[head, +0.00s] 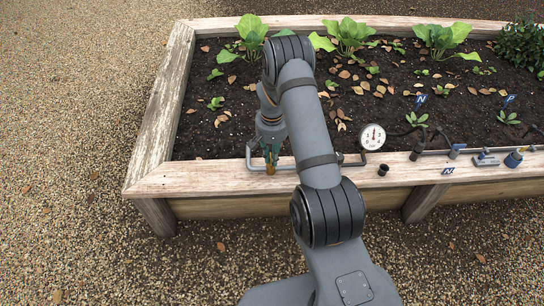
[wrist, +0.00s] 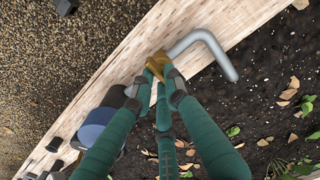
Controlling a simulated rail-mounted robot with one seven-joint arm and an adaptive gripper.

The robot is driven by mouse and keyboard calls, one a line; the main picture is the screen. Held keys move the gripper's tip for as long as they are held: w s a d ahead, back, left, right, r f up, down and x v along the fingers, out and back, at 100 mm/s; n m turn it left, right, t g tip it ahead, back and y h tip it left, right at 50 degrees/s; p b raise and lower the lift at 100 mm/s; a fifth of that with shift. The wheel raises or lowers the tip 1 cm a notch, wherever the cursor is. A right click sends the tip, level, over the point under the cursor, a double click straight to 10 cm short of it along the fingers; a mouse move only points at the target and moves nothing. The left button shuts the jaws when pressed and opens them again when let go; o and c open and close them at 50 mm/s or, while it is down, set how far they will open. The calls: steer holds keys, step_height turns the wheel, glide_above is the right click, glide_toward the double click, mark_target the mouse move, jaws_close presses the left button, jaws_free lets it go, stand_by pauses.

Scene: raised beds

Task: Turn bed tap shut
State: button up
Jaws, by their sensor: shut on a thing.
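The bed tap (head: 269,173) shows as a small brass-coloured piece at the front left rim of the raised bed. In the wrist view its brass part (wrist: 157,64) sits between my green fingertips. A bent grey pipe (wrist: 218,52) runs beside it; the pipe also shows in the head view (head: 250,158). My gripper (head: 271,156) points down over the rim, shut on the brass part, and its fingertips also show in the wrist view (wrist: 160,75). The fingers hide much of the tap, and I cannot tell how far it is turned.
The wooden bed rim (head: 200,180) runs along the front. A round pressure gauge (head: 372,137) stands right of my arm. Leafy plants (head: 347,35) grow behind. Gravel lies open at left.

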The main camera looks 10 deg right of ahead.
jaws_close()
steer(key=shift+m, duration=0.4)
steer(key=m+b, duration=0.1)
steer(key=m, duration=0.1)
steer(key=shift+f+m+b, duration=0.1)
steer(key=shift+m+b, duration=0.25)
steer(key=shift+m, duration=0.05)
steer(key=m+b, duration=0.2)
steer(key=m, duration=0.3)
steer(key=shift+s+a+m, duration=0.1)
steer(key=shift+m, duration=0.2)
steer(key=m+b, duration=0.2)
steer(key=m, duration=0.2)
steer(key=shift+b, duration=0.3)
steer(key=m+b, duration=0.1)
steer(key=m, duration=0.3)
steer(key=shift+a+m+b, duration=0.15)
steer(key=shift+m+b, duration=0.15)
steer(key=shift+b, duration=0.1)
steer(key=o, duration=0.6)
jaws_free()
